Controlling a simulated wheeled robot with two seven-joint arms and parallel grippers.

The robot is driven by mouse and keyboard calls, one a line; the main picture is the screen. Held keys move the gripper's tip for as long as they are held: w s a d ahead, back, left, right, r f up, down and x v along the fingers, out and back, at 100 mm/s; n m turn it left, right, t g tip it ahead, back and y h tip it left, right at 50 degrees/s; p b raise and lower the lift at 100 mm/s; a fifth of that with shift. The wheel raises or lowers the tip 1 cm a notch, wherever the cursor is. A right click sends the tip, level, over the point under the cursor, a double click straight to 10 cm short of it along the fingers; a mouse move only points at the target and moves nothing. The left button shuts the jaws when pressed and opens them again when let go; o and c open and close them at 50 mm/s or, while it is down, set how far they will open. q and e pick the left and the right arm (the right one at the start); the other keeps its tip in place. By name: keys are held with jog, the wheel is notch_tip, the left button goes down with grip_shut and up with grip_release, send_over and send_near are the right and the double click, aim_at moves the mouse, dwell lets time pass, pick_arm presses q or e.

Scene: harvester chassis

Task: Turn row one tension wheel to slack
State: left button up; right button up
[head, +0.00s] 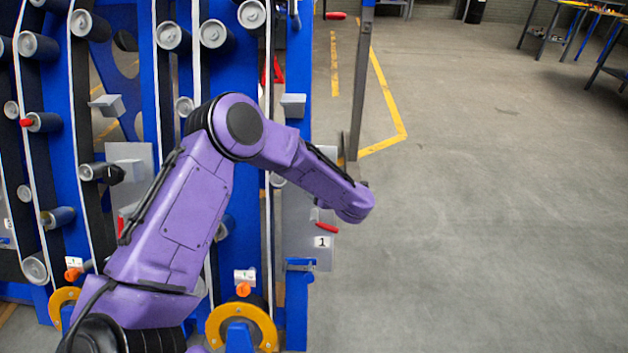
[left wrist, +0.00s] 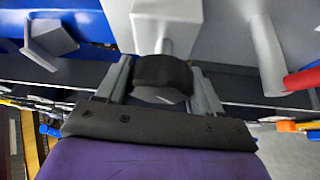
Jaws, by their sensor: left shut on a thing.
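The row one tension wheel (left wrist: 160,72) is a black round knob on a light grey shaft in the left wrist view. My left gripper (left wrist: 162,80) is shut on it, one grey finger on each side. In the head view my purple arm hides the wheel and the fingers. The plate with label "1" (head: 322,241) shows below the arm's end. A red-gripped lever (head: 327,228) sits just above that label; a red grip on a grey bar also shows at the right of the left wrist view (left wrist: 302,78). No wheel marking is readable. My right gripper is not in view.
Blue uprights (head: 297,318) carry several belts and grey rollers. A similar black knob (head: 116,174) sits on another plate to the left. Yellow-orange ring guards (head: 268,325) stand low in front. A grey post (head: 361,80) rises beside my arm.

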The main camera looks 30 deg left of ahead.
pick_arm(q)
jog(key=n+g+h, duration=0.1)
jog(key=n, duration=0.2)
jog(key=shift+n+g+h, duration=0.5)
jog(key=shift+n+h, duration=0.4)
jog(key=shift+n, duration=0.6)
jog(key=shift+d, duration=0.1)
jog(key=o, duration=1)
jog(key=shift+c, duration=0.2)
jog(key=v, duration=1)
jog(key=shift+d+r, duration=0.15)
jog(key=shift+s, duration=0.15)
